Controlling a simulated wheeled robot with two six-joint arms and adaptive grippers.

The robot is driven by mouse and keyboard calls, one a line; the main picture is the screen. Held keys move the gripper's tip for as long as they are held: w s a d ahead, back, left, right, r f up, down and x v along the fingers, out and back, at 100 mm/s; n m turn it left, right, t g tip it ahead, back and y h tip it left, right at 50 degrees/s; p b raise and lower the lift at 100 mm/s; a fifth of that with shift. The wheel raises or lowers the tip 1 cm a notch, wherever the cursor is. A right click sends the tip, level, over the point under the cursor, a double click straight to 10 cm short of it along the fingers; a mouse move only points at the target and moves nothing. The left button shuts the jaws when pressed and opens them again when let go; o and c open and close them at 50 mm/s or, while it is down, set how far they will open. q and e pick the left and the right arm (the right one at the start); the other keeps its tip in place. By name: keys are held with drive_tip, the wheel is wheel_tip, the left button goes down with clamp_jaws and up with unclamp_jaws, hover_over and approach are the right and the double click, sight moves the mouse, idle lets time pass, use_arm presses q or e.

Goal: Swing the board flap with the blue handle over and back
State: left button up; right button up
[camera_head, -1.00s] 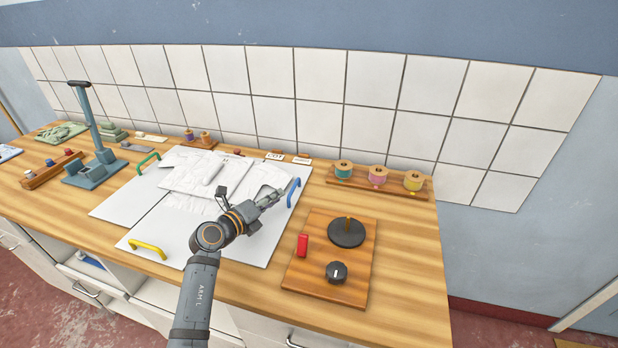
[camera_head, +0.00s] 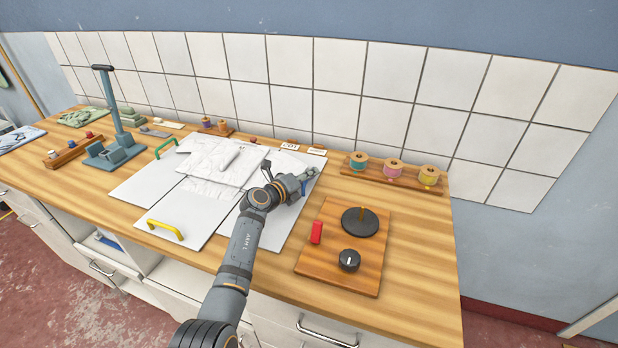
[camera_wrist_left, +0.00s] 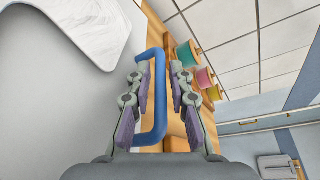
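The white board flap (camera_head: 277,228) on the right of the folding board lies flat on the bench. Its blue handle (camera_wrist_left: 160,112) stands at its right edge. In the head view, my left gripper (camera_head: 306,183) is at this handle and mostly covers it. In the left wrist view, my left gripper (camera_wrist_left: 160,70) is open, with one finger on each side of the handle bar and visible gaps beside it. A white folded garment (camera_head: 208,160) lies on the board, partly over the flap. My right gripper is not in view.
Other board panels carry a yellow handle (camera_head: 165,230) and a green handle (camera_head: 165,147). A wooden panel (camera_head: 325,262) with a knob and red switch stands close right of the flap. A spool rack (camera_head: 395,179) is behind it. Tiled wall bounds the back.

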use_arm(q)
drive_tip(key=shift+c, duration=0.5)
drive_tip(key=shift+s, duration=0.1)
clamp_jaws()
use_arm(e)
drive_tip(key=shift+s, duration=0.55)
use_arm(q)
drive_tip(key=shift+r, duration=0.1)
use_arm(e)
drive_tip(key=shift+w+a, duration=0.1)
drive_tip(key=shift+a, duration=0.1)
